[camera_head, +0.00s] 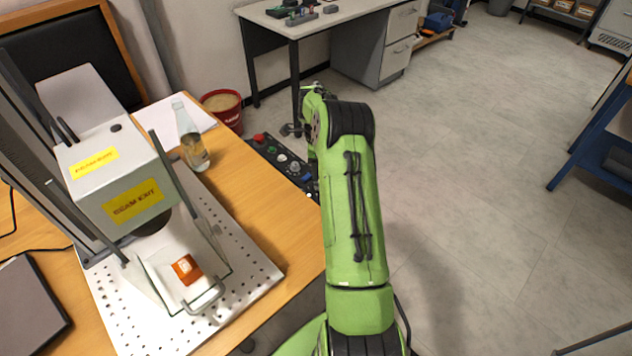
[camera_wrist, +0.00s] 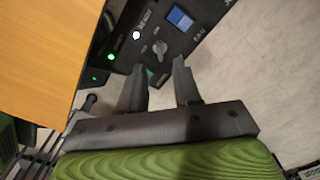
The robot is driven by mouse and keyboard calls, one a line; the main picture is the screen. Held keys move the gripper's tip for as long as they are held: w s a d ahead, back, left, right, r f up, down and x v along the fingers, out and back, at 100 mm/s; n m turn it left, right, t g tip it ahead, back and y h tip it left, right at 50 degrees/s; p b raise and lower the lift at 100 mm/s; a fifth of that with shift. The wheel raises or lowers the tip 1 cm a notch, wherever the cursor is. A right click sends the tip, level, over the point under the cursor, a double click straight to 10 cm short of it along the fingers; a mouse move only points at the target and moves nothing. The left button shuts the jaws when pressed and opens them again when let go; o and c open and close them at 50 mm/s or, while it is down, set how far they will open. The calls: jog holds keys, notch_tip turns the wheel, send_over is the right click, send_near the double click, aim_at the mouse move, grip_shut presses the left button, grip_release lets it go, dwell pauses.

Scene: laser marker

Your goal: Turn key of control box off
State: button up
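In the head view my arm hides part of the box.
The wooden table (camera_head: 262,205) holds the laser marker (camera_head: 110,170) with an orange block (camera_head: 186,269) under it. A glass bottle (camera_head: 190,140) stands near the box. A red bucket (camera_head: 223,108) is on the floor behind.

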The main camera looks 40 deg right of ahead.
notch_tip(320, 180, down, 5)
jog(key=shift+f+b, duration=0.15)
jog(key=shift+b, duration=0.35)
jog(key=shift+c, duration=0.3)
grip_shut()
